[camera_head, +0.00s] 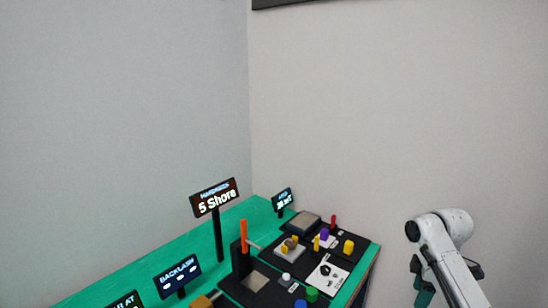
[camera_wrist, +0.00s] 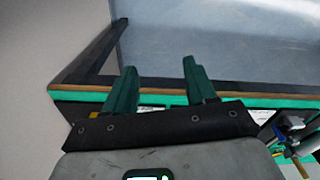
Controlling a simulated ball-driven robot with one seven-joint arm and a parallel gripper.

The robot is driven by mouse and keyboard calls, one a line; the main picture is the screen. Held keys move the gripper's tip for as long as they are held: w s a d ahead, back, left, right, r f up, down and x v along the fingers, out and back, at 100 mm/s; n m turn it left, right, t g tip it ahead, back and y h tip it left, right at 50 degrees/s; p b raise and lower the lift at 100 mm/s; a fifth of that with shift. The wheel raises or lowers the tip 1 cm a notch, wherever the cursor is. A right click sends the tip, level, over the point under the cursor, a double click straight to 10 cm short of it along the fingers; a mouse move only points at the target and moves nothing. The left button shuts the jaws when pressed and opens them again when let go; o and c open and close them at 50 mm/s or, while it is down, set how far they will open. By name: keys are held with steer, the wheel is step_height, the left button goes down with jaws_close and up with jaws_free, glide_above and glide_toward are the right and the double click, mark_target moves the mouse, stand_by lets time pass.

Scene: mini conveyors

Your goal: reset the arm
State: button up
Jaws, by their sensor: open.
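My white arm rises at the right of the head view, and my gripper (camera_head: 421,283) hangs from it, right of the table and apart from it. In the wrist view my gripper (camera_wrist: 160,90) shows two dark green fingers spread wide apart. Nothing is between them. The gripper is open and empty. Beyond the fingers are a table edge and a plain grey-blue surface.
A green-topped table (camera_head: 122,287) stands at lower left, with black trays holding small coloured pieces. A sign reading "5 Shore" (camera_head: 215,199), a "BACKLASH" sign (camera_head: 178,277) and an orange upright (camera_head: 243,236) stick up from it. Free space lies between table and arm.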

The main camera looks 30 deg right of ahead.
steer(key=a+f+m+t+y, duration=0.15)
steer(key=a+f, duration=0.35)
steer(key=a, duration=0.8)
steer(key=a+f+m, duration=0.2)
steer(key=a+f, duration=0.3)
steer(key=a, duration=0.8)
steer(key=s+a+f+m, duration=0.25)
steer(key=s+a, duration=0.35)
steer(key=s, duration=0.3)
steer(key=s+m+g+h, duration=0.1)
steer(key=s+h, duration=0.1)
steer(key=s, duration=0.8)
steer(key=shift+s+d+r+m, duration=0.25)
steer(key=shift+s+d+m, duration=0.1)
steer(key=shift+d+m, duration=0.1)
